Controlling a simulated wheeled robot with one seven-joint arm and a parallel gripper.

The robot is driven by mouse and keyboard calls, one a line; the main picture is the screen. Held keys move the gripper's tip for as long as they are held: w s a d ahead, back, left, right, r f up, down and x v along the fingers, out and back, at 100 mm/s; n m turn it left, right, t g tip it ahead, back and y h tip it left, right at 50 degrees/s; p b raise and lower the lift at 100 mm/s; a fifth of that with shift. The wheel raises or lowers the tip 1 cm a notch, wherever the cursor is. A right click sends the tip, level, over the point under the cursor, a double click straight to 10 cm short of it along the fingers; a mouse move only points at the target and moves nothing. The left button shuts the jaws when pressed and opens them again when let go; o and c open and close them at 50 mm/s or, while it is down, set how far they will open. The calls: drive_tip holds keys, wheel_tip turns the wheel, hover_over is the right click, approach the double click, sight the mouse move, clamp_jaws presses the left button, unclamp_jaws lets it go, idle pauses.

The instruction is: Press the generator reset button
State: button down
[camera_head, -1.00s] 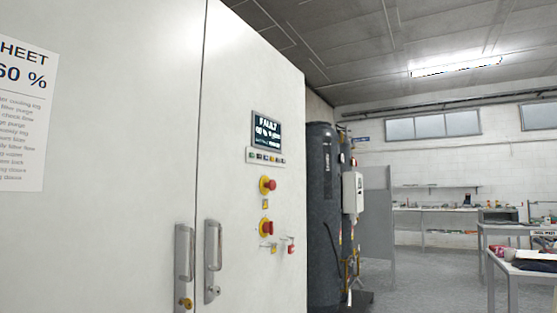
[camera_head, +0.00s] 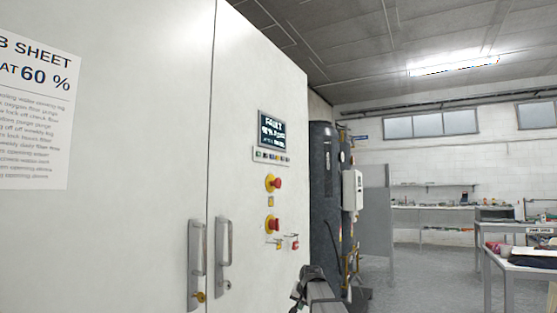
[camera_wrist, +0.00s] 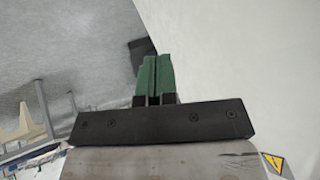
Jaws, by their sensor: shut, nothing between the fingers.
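The white cabinet (camera_head: 240,170) fills the left and middle of the head view. Its right door carries a dark display (camera_head: 272,131) with a fault message, too blurred to read fully. Below it is a row of small buttons (camera_head: 271,156). A small red part (camera_head: 294,242) is at lower right. I cannot tell which is the reset button. My gripper (camera_wrist: 156,62) shows green fingers shut together and empty in the wrist view, beside a pale surface.
Two door handles (camera_head: 223,243) stick out from the cabinet. A dark tank (camera_head: 323,200) and grey partition (camera_head: 377,230) stand right of it. Worktables (camera_head: 515,270) with items stand at far right. The floor (camera_head: 430,280) between is clear.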

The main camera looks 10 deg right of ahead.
sight(278, 158)
drive_tip(key=w+d+r+m+t, duration=0.1)
drive_tip(key=w+r, duration=0.2)
drive_tip(key=r, duration=0.5)
drive_tip(key=w+r+t, duration=0.1)
drive_tip(key=w+r, duration=0.2)
drive_tip(key=r, duration=0.5)
wheel_tip(278, 158, up, 43)
drive_tip(key=d+m+t+y, duration=0.1)
drive_tip(key=d+m+t, duration=0.1)
drive_tip(key=t, duration=0.4)
drive_tip(key=shift+m, duration=0.9)
drive_tip(key=shift+r, duration=0.1)
drive_tip(key=w+a, duration=0.5)
drive_tip(key=a, duration=0.2)
drive_tip(key=shift+w+a, duration=0.1)
drive_tip(key=shift+w+a, duration=0.15)
drive_tip(key=shift+a, duration=0.1)
